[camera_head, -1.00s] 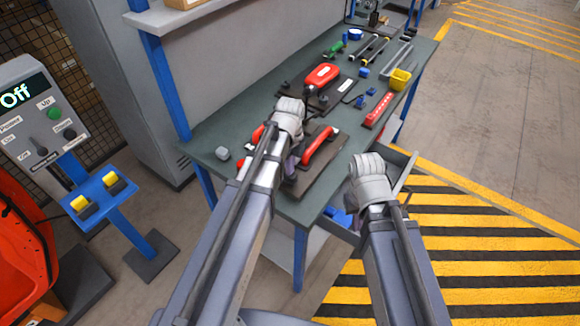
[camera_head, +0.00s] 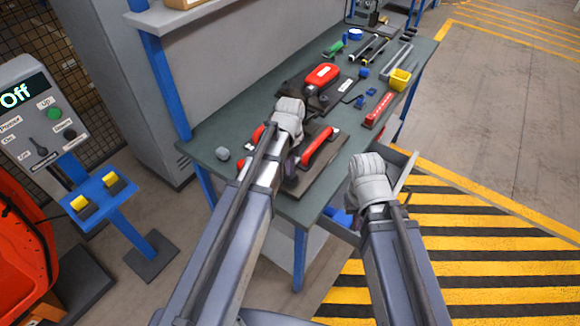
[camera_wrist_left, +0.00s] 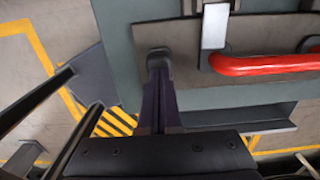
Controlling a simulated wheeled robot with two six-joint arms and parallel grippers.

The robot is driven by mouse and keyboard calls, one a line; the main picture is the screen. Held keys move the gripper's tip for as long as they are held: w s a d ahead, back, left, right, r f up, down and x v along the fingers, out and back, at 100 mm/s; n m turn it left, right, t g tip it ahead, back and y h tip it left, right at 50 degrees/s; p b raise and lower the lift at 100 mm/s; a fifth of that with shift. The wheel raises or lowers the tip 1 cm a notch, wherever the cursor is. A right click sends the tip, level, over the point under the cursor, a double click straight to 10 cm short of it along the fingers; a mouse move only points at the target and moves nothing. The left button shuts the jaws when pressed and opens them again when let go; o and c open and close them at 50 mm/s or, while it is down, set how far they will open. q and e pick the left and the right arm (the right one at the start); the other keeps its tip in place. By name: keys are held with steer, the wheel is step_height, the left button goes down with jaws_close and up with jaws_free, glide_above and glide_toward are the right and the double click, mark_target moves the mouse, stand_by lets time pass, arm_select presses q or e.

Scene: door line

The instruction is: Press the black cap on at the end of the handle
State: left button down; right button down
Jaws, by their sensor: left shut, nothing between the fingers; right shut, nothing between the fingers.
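The red handle (camera_head: 320,146) lies on a dark board on the green table; in the left wrist view its near part shows as a red bar (camera_wrist_left: 265,65), with a light grey bracket (camera_wrist_left: 215,25) beside its left end. A black rounded piece (camera_wrist_left: 158,58), which looks like the cap, is at the board's edge, left of the handle's end. My left gripper (camera_wrist_left: 158,78) is shut, pointing down, its fingertips at that black piece; whether they touch it, or it is seated, I cannot tell. My right wrist is right of the table's front edge; its fingers are hidden.
Farther back on the table (camera_head: 232,131) are a red-topped device (camera_head: 322,74), a red strip (camera_head: 379,109), a yellow cup (camera_head: 400,79) and several tools. An open drawer (camera_head: 403,165) sticks out near my right wrist.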

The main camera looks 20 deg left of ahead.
arm_select(q)
steer(key=shift+f+b, duration=0.55)
steer(key=shift+r, duration=0.15)
step_height(320, 180, up, 7)
steer(key=p, duration=0.7)
stand_by(0.4)
step_height(320, 180, up, 8)
steer(key=p, duration=0.8)
steer(key=shift+f, duration=0.2)
stand_by(0.3)
